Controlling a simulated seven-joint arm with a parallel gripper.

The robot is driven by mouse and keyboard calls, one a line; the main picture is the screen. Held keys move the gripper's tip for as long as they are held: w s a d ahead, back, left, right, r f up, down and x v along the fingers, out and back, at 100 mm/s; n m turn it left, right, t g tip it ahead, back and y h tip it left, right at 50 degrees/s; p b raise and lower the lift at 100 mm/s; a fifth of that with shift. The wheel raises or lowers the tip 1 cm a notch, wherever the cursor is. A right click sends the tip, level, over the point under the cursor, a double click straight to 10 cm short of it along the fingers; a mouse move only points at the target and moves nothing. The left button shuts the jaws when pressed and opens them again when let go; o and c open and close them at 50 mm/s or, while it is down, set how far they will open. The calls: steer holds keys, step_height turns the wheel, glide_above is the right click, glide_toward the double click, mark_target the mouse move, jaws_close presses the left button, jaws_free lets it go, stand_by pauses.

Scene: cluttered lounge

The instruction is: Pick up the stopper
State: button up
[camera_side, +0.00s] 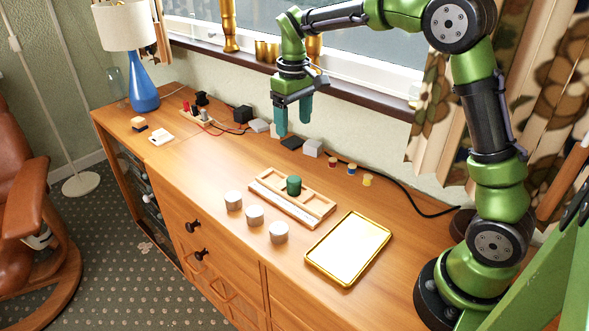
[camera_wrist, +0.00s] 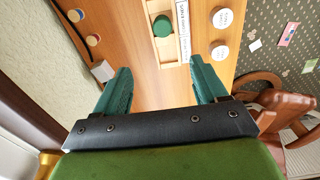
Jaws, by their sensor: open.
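A short dark green cylinder, which looks like the stopper (camera_side: 294,185), stands upright in a shallow wooden tray (camera_side: 325,209) on the sideboard. In the wrist view the stopper (camera_wrist: 162,26) shows as a green disc near the top, ahead of my fingertips. My gripper (camera_side: 293,115) hangs above the back of the sideboard, behind and well above the stopper, with its teal fingers pointing down. In the wrist view my gripper (camera_wrist: 160,66) has its fingers wide apart with bare wood between them. It is empty and does not touch the stopper.
Several white labelled round pieces (camera_side: 254,215) stand in front of the tray. A gold-rimmed tray (camera_side: 347,248) lies to the right. Small coloured pieces (camera_side: 351,168), a grey block (camera_side: 312,148) and a black cable (camera_side: 400,190) lie along the wall. A blue lamp (camera_side: 143,90) stands far left.

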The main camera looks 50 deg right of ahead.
glide_above(294, 179)
steer(key=f, duration=1.1)
steer(key=shift+w+d+f, duration=0.1)
steer(key=shift+d+f, duration=0.1)
steer(key=shift+f, duration=0.05)
steer(key=shift+a+f, duration=0.2)
steer(key=shift+f, duration=2.55)
steer(key=c, duration=1.1)
steer(key=shift+c, duration=0.2)
steer(key=shift+r, duration=0.15)
